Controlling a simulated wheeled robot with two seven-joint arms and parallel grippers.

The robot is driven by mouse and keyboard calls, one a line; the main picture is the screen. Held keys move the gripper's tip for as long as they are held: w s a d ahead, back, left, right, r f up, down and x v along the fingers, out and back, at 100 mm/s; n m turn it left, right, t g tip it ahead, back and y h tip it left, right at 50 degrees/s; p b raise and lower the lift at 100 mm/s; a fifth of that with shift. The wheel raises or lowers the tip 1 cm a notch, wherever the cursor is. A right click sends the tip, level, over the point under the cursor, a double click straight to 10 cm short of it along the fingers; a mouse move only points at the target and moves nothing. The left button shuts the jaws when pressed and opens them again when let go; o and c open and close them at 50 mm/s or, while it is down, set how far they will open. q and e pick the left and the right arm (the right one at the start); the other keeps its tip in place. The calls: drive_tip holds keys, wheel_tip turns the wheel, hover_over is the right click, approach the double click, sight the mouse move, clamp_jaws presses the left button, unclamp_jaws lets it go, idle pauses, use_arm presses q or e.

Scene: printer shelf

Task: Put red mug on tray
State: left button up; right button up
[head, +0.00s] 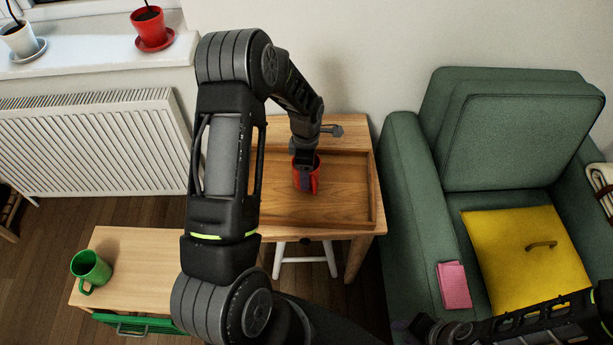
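The red mug (315,183) is at the wooden tray (345,212) on the small wooden table, within its rim as seen from above. I cannot tell whether the mug rests on the tray or hangs just above it. My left gripper (305,180) reaches down to the mug from behind, with a dark finger in front of its red side. Its grip is too small and covered to judge. My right gripper (418,328) is at the bottom edge, partly cut off, near the green armchair and far from the mug; its opening is unclear.
A green mug (91,269) stands on a low wooden cabinet (140,250) at the left. The green armchair (405,200) at the right holds a yellow cushion (505,245) and a pink cloth (453,286). Potted plants stand on the windowsill (95,50). The tray's right part is clear.

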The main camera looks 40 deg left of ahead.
use_arm(q)
drive_tip(key=shift+f, duration=1)
drive_tip(key=shift+f+b, duration=0.2)
drive_tip(key=shift+b, duration=0.2)
drive_tip(key=o, duration=1.7)
drive_tip(key=shift+r, duration=0.1)
wheel_tip(320, 180, up, 12)
drive_tip(key=shift+r, duration=0.1)
